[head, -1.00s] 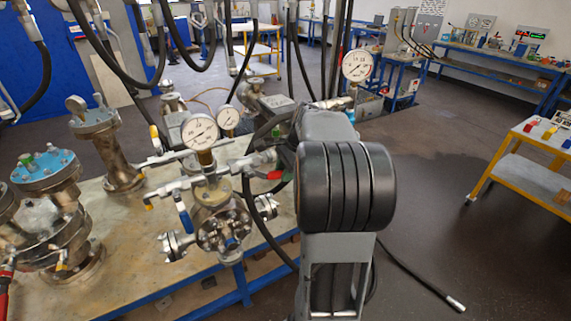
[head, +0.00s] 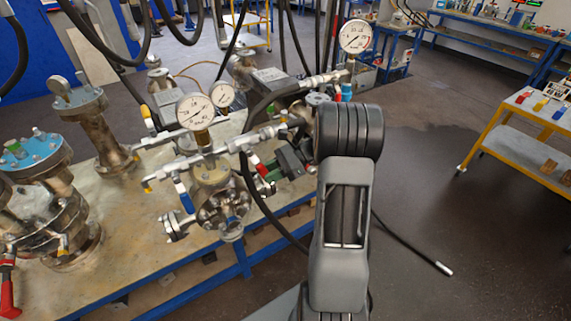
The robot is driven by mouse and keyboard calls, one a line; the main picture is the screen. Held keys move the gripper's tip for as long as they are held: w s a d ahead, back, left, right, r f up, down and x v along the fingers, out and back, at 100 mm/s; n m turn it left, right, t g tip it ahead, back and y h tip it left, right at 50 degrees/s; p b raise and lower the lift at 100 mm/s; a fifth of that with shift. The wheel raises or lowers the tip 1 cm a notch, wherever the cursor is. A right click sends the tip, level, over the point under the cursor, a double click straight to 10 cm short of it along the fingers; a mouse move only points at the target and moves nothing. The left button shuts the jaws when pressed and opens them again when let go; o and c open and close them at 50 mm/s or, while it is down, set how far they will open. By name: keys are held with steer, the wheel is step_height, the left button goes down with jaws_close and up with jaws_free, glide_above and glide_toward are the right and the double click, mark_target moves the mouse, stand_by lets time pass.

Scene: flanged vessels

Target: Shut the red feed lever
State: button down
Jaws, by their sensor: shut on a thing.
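The red feed lever (head: 262,170) shows as a small red piece on the valve, to the right of the round flanged vessel (head: 217,200) and below its pipework. My gripper (head: 270,170) comes to it from the right, with its dark body beside the lever. It is shut on the lever; the fingertips are small and partly hidden, and the lever's exact angle is hard to tell. My arm covers what lies right of the gripper.
A pressure gauge (head: 195,112) and blue-handled valve (head: 184,196) are close to the left. Taller flanged vessels stand left on the bench (head: 130,255).

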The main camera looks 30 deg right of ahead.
steer(key=shift+a+f+y, duration=0.35)
steer(key=shift+a+y, duration=0.35)
steer(key=shift+y, duration=0.1)
steer(key=shift+a+f+m+t+y, duration=0.15)
steer(key=shift+a+y, duration=0.4)
steer(key=shift+y, duration=0.05)
steer(key=shift+a+f+m+t+y, duration=0.1)
steer(key=shift+a+m+t+y, duration=0.05)
steer(key=shift+a+y, duration=0.4)
steer(key=c, duration=0.9)
jaws_free()
steer(key=shift+d, duration=0.1)
steer(key=s+d+b, duration=0.2)
steer(key=d+b, duration=0.1)
steer(key=d, duration=1)
steer(key=shift+s+d, duration=0.25)
steer(key=shift+f, duration=0.1)
